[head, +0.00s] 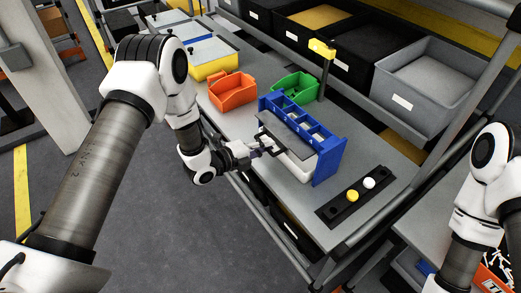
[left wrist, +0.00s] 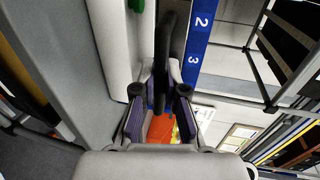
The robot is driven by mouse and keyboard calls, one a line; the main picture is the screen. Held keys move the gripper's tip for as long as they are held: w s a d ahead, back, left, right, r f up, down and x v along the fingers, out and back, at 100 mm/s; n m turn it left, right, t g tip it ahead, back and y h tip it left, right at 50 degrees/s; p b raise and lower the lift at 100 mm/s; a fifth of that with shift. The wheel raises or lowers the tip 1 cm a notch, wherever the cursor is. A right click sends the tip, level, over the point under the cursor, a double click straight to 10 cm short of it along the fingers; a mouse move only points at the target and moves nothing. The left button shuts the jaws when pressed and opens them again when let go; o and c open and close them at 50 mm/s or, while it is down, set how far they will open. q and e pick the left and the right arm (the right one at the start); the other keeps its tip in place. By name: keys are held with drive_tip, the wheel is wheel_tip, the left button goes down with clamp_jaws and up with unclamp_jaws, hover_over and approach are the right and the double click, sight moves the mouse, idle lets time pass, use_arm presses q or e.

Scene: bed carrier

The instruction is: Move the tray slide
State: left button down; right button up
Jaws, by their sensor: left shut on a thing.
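The tray slide (head: 286,132) is a flat grey piece with a pale front part, set in a blue rack (head: 327,166) on the workbench. A dark handle stands at its left front side. My left gripper (head: 262,147) is at this handle, shut on it. In the left wrist view the left gripper (left wrist: 160,100) has its two fingers on either side of the dark handle bar (left wrist: 172,50). The blue rack's strip with the numbers 2 and 3 (left wrist: 198,40) runs beside it. My right arm shows at the right edge; its gripper is out of view.
An orange bin (head: 232,92) and a green bin (head: 295,86) stand behind the rack. A black panel with yellow and white buttons (head: 355,197) lies at the right. Large grey and black bins (head: 425,85) line the back. The floor in front is clear.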

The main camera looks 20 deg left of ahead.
use_arm(q)
drive_tip(key=x, duration=0.1)
drive_tip(key=b+x, duration=0.1)
drive_tip(key=x, duration=0.1)
drive_tip(key=b+x, duration=0.1)
drive_tip(key=x, duration=0.1)
drive_tip(key=shift+w+d+r, duration=0.1)
drive_tip(key=shift+d+r, duration=0.05)
drive_tip(key=shift+r, duration=0.45)
drive_tip(key=c, duration=1.2)
unclamp_jaws()
drive_tip(key=shift+w, duration=0.1)
drive_tip(key=shift+d, duration=0.15)
use_arm(e)
wheel_tip(320, 180, down, 3)
drive_tip(key=shift+d+f, duration=0.1)
drive_tip(key=shift+f, duration=0.05)
use_arm(q)
approach(276, 140)
drive_tip(key=shift+f, duration=0.15)
